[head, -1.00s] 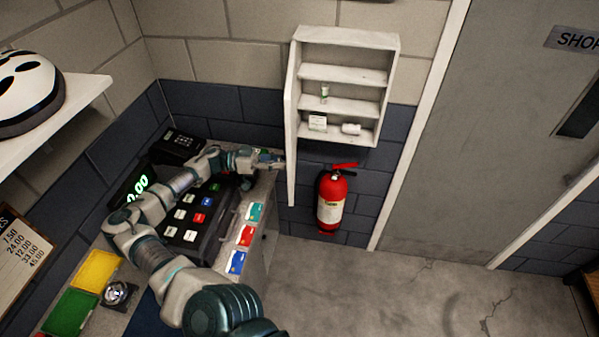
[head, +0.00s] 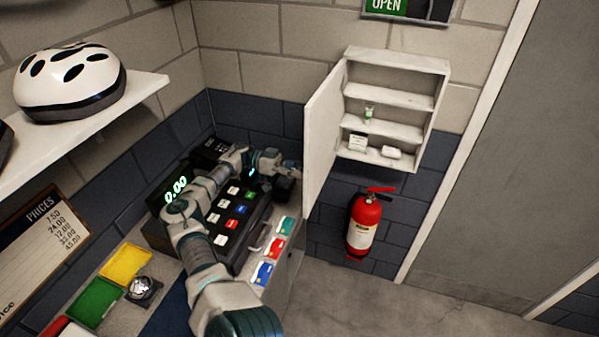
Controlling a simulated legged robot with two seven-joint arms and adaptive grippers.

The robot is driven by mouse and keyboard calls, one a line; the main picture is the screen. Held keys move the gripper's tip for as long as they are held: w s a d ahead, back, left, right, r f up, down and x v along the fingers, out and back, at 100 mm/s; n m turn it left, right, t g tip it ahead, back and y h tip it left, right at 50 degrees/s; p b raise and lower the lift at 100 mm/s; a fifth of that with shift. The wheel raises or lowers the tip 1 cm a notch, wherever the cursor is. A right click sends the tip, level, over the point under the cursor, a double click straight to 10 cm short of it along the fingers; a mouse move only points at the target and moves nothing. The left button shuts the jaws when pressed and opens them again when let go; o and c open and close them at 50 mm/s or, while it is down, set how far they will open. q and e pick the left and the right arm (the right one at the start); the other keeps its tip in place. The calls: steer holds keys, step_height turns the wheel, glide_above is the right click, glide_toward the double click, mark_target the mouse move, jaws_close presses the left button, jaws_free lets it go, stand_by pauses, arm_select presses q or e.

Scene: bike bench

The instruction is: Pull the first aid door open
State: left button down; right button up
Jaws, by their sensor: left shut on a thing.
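The first aid cabinet (head: 440,95) is a white wall box with shelves. Its white door (head: 323,130) stands swung out on the left side, showing its inner face, and the inside is in plain view. My left gripper (head: 291,172) is at the door's free edge, on the outer side, shut on the door. The exact grip point is small and partly hidden by the door. My right gripper is not in view.
A red fire extinguisher (head: 364,224) is on the wall below the cabinet. A black cash register (head: 226,220) and several cards lie on the counter under my left arm. A shelf (head: 135,95) with a white helmet (head: 70,82) is at upper left.

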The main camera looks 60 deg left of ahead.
arm_select(q)
steer(key=c, duration=0.8)
jaws_free()
steer(key=shift+w+r, duration=0.1)
steer(key=shift+o, duration=0.2)
steer(key=shift+w, duration=0.15)
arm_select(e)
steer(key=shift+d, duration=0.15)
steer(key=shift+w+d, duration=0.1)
arm_select(q)
steer(key=shift+a, duration=0.1)
steer(key=v, duration=0.7)
steer(key=shift+a+f, duration=0.2)
steer(key=shift+a, duration=0.1)
